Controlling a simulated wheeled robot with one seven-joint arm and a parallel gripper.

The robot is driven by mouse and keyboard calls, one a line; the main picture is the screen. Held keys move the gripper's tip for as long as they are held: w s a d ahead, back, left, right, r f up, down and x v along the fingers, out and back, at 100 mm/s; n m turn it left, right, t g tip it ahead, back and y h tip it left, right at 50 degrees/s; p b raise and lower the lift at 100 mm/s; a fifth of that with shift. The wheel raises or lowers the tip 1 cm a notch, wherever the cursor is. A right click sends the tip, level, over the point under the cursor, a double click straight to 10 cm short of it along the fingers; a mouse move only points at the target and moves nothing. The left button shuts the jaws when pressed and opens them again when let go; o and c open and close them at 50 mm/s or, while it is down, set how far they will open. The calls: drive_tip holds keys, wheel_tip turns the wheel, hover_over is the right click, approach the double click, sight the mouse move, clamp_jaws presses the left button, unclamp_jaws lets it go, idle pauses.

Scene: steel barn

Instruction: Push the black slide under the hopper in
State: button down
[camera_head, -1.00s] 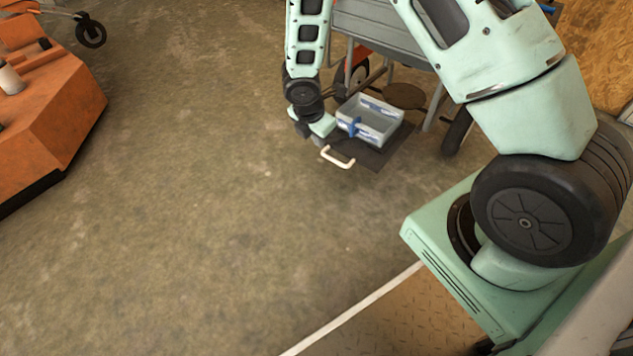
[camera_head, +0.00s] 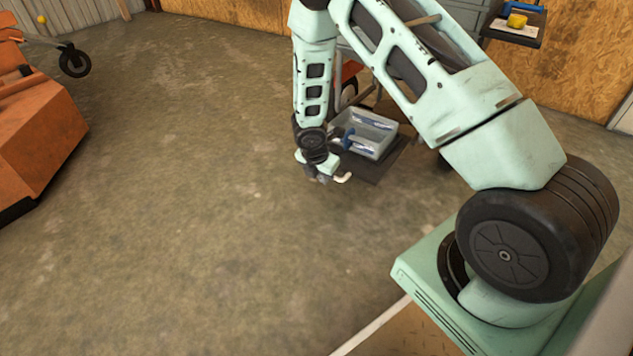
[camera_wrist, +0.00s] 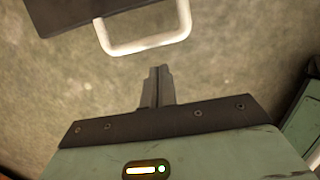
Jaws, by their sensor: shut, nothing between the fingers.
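The black slide (camera_head: 378,168) sticks out low beneath a grey tray, with a pale handle (camera_head: 344,177) on its near edge. In the wrist view the slide (camera_wrist: 75,12) fills the top left, and its white U-shaped handle (camera_wrist: 148,45) points toward my fingers. My gripper (camera_head: 322,178) is low beside the handle and hides part of it in the head view. In the wrist view my gripper (camera_wrist: 158,72) has its fingers together and empty, with a gap between them and the handle. The hopper (camera_head: 463,14) is largely hidden behind my arm.
The grey tray (camera_head: 385,122) holds blue-and-white items above the slide. An orange machine (camera_head: 40,140) stands at the left. A small dark shelf (camera_head: 520,33) with a yellow object is at the upper right. The concrete floor in front is clear.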

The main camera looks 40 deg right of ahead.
drive_tip(key=shift+w+d+f, duration=0.1)
drive_tip(key=shift+w+d, duration=0.1)
drive_tip(key=shift+d, duration=0.2)
drive_tip(key=shift+w+d+f, duration=0.1)
drive_tip(key=shift+w+d, duration=0.05)
drive_tip(key=shift+d, duration=0.25)
